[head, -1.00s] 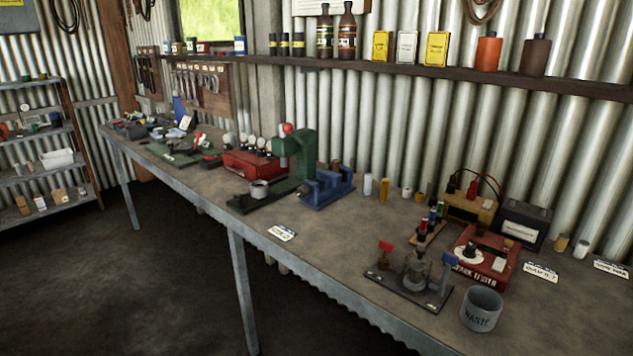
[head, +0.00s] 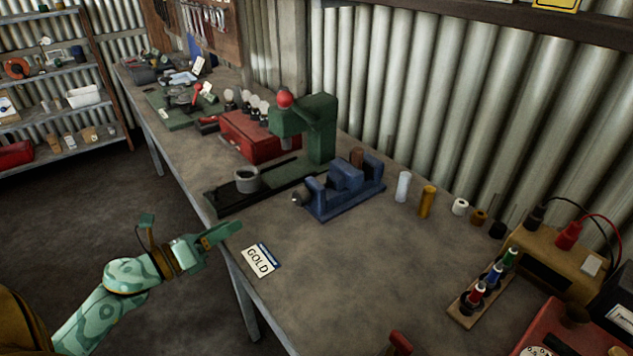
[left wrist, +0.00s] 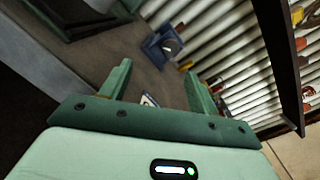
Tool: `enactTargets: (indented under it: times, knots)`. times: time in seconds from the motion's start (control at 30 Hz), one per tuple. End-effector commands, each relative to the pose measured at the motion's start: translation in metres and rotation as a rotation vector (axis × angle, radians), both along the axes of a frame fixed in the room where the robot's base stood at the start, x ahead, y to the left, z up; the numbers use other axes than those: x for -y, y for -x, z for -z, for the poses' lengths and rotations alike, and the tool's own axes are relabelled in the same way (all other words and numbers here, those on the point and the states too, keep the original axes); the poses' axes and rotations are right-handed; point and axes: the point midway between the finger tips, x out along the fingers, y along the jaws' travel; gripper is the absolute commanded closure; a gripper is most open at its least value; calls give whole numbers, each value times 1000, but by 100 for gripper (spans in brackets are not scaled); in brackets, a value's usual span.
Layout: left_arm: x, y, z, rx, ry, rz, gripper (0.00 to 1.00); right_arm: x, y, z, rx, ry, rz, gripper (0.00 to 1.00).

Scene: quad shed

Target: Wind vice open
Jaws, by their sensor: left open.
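The blue vice (head: 345,190) sits on the workbench, right of the green press. Its dark screw end (head: 299,199) points toward the bench's front edge. In the left wrist view the vice (left wrist: 160,50) shows beyond the fingers, with a round grey part facing me. My left gripper (head: 236,229) is at the bench's front edge, left of the vice and apart from it. It is open and empty, its two fingers (left wrist: 157,85) spread in the left wrist view. My right gripper is not in view.
A green press (head: 310,130) with a grey cup (head: 247,179) stands behind and left of the vice. A GOLD card (head: 261,260) lies near the front edge. Small cylinders (head: 403,186) stand right of the vice. The bench in front of the vice is mostly clear.

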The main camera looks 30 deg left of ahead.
Motion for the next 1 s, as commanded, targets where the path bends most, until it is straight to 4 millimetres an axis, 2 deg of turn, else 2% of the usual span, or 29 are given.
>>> enactTargets:
  times: [0.1,0.3,0.47,0.57,0.9,1.0]
  knots:
    - [14,2,-6,36,-108,58,39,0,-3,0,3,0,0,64]
    - [21,4,-4,65,-195,92,39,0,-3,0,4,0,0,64]
    - [25,-8,-5,73,-211,92,39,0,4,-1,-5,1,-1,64]
    - [33,-26,-5,74,-211,92,39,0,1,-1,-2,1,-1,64]
    - [65,-106,-6,73,-207,89,39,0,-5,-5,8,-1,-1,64]
    - [73,-123,-5,72,-207,89,39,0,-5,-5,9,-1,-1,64]
